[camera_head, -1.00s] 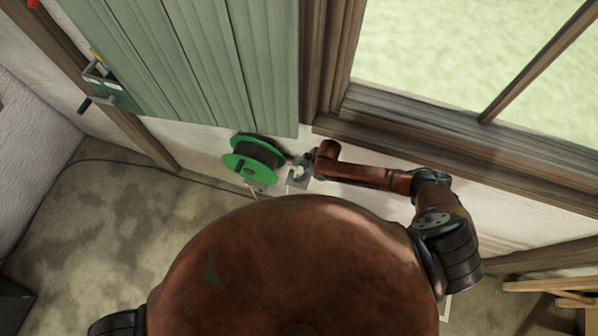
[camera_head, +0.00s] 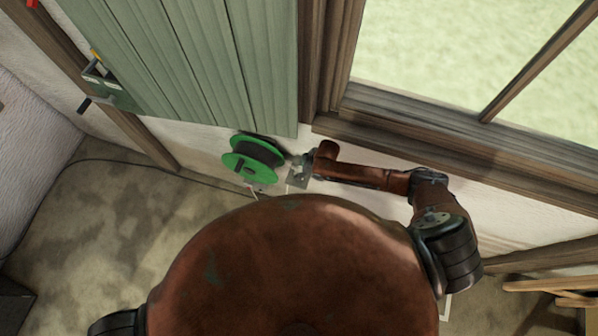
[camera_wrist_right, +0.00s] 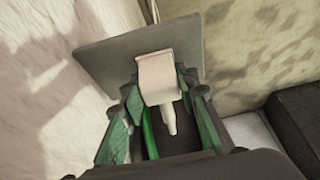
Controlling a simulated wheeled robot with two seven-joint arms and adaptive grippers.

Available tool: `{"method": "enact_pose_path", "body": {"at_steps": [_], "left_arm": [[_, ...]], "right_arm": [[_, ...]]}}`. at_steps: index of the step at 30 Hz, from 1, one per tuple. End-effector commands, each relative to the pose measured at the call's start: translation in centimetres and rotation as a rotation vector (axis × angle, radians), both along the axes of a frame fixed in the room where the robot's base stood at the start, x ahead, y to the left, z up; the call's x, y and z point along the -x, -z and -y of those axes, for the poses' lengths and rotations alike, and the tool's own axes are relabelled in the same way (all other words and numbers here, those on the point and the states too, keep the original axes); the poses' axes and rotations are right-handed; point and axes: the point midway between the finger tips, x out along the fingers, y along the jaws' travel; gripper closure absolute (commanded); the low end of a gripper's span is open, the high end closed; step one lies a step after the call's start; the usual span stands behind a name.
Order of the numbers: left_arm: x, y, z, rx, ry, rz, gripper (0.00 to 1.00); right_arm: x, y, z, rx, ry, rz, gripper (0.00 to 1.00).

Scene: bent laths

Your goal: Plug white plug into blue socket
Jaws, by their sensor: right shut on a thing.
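In the right wrist view, the white plug (camera_wrist_right: 157,78) is between the fingers of my right gripper (camera_wrist_right: 166,112), with a pale narrow end toward the camera. The gripper is shut on it. A flat grey plate (camera_wrist_right: 100,58) lies just behind the plug; I cannot tell whether they touch. In the head view, my right gripper (camera_head: 299,163) is low by the wall, just right of the green reel; the plug is too small to make out there. I cannot make out a blue socket in either view. My left gripper is not in view.
The green reel (camera_head: 239,164) with dark cable hangs low by the green panelling (camera_head: 215,60). A dark cable (camera_head: 130,163) runs along the floor's left edge. The wooden window sill (camera_head: 430,145) is above my right arm. My own round body hides much floor.

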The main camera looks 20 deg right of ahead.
Motion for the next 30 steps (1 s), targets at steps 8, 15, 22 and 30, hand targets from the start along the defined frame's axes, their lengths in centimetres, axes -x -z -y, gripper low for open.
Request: {"method": "enact_pose_path", "body": {"at_steps": [8,15,22,30], "left_arm": [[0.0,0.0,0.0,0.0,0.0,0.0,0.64],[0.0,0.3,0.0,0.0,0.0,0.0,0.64],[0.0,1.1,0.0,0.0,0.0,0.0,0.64],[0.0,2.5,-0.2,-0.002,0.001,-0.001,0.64]], "right_arm": [[0.0,0.0,0.0,0.0,0.0,0.0,0.93],[0.0,-0.6,0.0,-0.001,-0.001,0.001,0.93],[1.5,-1.2,2.4,0.003,0.002,-0.002,0.93],[5.6,-1.2,8.3,0.003,0.001,-0.003,0.93]]}}
